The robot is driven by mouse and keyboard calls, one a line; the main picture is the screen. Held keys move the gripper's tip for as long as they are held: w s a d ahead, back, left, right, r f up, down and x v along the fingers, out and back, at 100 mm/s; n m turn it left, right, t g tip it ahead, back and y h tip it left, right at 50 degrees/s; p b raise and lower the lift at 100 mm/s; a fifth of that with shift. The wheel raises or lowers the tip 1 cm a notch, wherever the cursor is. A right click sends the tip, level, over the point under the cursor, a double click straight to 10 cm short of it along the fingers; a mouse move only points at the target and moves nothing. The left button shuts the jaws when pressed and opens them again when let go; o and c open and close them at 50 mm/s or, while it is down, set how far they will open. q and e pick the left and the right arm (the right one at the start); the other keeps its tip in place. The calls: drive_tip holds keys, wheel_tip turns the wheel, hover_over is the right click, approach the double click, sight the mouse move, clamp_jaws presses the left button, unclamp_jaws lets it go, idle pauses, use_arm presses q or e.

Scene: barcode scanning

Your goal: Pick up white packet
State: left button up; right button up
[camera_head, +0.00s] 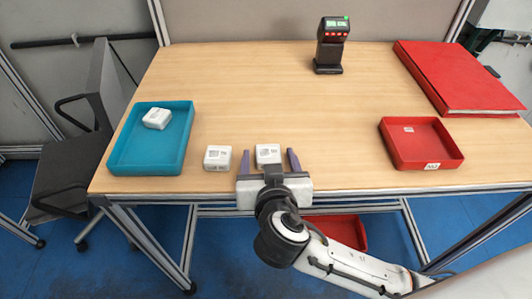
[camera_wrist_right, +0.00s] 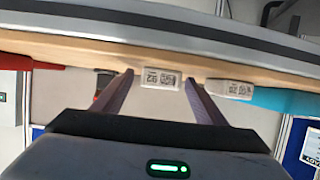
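A small white packet (camera_head: 268,153) with a printed label lies near the front edge of the table. My right gripper (camera_head: 269,160) is open, with one finger on either side of this packet and a gap on both sides. The right wrist view also shows this packet (camera_wrist_right: 158,78) ahead, between the spread fingertips (camera_wrist_right: 161,82). A second white packet (camera_head: 217,157) lies just to the left, outside the fingers, and shows in the wrist view (camera_wrist_right: 229,88). A third white packet (camera_head: 157,118) is in the teal tray (camera_head: 147,162). My left gripper is not in view.
A red tray (camera_head: 421,160) with a small label inside stands at the right front of the wooden table (camera_head: 240,90). A black scanner (camera_head: 331,46) stands at the back. A red binder (camera_head: 455,80) lies at the back right. The table's middle is clear.

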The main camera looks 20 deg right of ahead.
drive_tip(key=c, duration=1.1)
drive_tip(key=shift+c, duration=0.5)
drive_tip(key=shift+r, duration=0.1)
